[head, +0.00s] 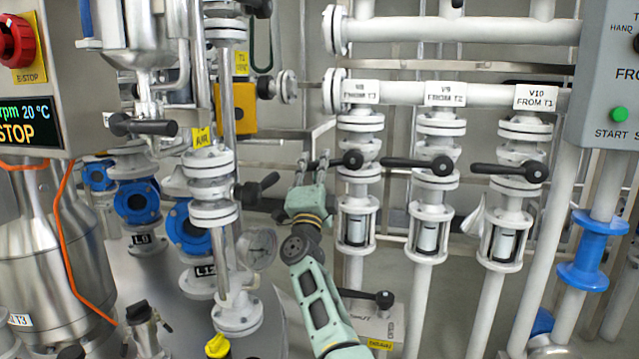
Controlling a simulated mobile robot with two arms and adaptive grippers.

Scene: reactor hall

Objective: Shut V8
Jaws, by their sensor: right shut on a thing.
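My right gripper (312,163) reaches up from below and is shut on the left end of this handle. Its fingers partly hide the handle end. My left gripper is not in view.
V9's black handle (420,165) and V10's black handle (512,171) lie close to the right, also pointing left. A control box (606,75) is at upper right.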

